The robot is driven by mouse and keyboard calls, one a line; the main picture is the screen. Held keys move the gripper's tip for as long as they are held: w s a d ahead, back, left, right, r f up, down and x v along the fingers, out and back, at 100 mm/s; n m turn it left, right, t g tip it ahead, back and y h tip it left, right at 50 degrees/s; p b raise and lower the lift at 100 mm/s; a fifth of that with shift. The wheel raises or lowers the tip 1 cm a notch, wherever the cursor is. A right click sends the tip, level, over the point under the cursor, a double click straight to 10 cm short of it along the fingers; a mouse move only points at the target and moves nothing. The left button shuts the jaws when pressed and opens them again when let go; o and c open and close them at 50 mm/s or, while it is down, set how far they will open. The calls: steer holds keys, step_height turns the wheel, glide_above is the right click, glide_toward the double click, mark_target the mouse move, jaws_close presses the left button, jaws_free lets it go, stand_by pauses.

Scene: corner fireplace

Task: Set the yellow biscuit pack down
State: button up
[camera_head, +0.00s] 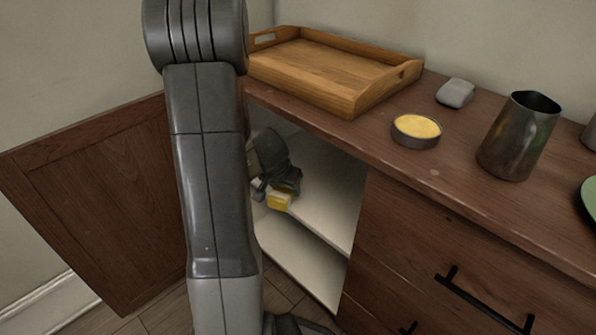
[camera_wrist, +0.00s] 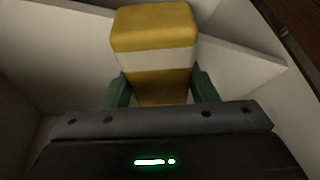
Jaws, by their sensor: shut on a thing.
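The yellow biscuit pack (camera_wrist: 154,28), yellow with a pale band around its middle, is between the two green fingers of my gripper (camera_wrist: 161,90) in the wrist view. My gripper is shut on it. In the head view the pack (camera_head: 279,200) shows small at the end of my gripper (camera_head: 268,190), inside the open cabinet, close to the white shelf (camera_head: 325,205). I cannot tell whether the pack touches the shelf. My arm hides part of the cabinet opening.
The cabinet door (camera_head: 100,200) stands open at the left. On the cabinet top are a wooden tray (camera_head: 355,103), a round tin with yellow contents (camera_head: 416,142), a grey block (camera_head: 455,93) and a metal pitcher (camera_head: 512,150). The shelf right of the pack is bare.

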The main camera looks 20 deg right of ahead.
steer(key=w+d+p, duration=0.1)
steer(key=w+d, duration=0.5)
steer(key=shift+w+d+p, duration=0.1)
steer(key=shift+p, duration=0.3)
steer(key=shift+f+b, duration=0.95)
steer(key=shift+f, duration=0.8)
steer(key=shift+f, duration=0.1)
steer(key=o, duration=1)
steer(key=shift+o, duration=0.2)
